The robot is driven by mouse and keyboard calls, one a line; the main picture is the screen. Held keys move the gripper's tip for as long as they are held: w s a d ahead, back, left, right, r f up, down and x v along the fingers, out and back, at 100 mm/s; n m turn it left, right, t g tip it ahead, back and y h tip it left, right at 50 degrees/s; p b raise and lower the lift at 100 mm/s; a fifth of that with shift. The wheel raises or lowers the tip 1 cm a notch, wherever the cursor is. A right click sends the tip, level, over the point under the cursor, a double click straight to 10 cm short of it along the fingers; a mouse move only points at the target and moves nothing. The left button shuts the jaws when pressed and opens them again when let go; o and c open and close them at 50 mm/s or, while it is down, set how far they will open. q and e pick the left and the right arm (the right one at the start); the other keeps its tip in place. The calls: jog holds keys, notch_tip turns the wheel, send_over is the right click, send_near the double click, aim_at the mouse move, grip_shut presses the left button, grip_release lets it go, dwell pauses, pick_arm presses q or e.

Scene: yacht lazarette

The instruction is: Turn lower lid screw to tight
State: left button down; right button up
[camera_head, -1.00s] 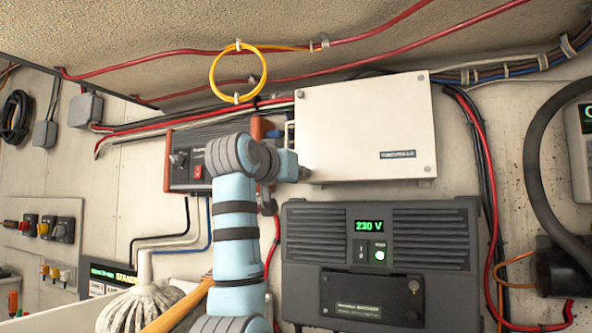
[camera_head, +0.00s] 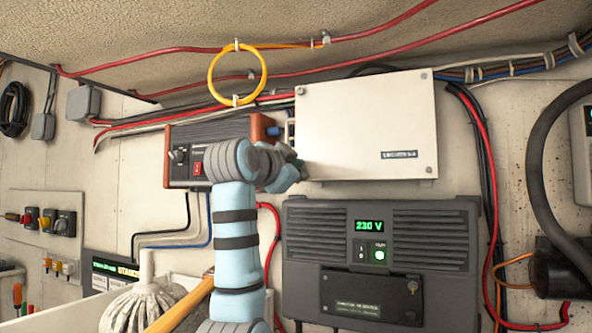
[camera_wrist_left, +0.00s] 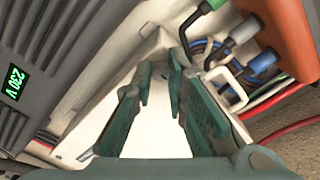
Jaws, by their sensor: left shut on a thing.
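The white box lid (camera_head: 366,128) is mounted on the wall, with screws at its upper left, upper right (camera_head: 424,77) and lower right (camera_head: 428,169) corners. My left gripper (camera_head: 300,168) is at the lower left corner and covers the screw place there in the head view. In the left wrist view its fingers (camera_wrist_left: 160,72) are shut on the lower lid screw, a small dark spot (camera_wrist_left: 164,76) between the tips. The fingers hide most of the screw, so how far it is turned cannot be told. My right gripper is out of view.
A dark inverter (camera_head: 380,262) showing 230 V sits just below the box. An orange-ended device (camera_head: 210,150) and cables are close on the left. A mop (camera_head: 140,302) stands at lower left. A yellow cable loop (camera_head: 237,75) hangs above.

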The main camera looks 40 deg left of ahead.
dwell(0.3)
pick_arm(q)
jog(key=c, duration=1.6)
grip_release()
jog(key=shift+o, duration=0.2)
jog(key=shift+s, duration=0.1)
jog(key=v, duration=1.2)
jog(key=shift+a, duration=0.1)
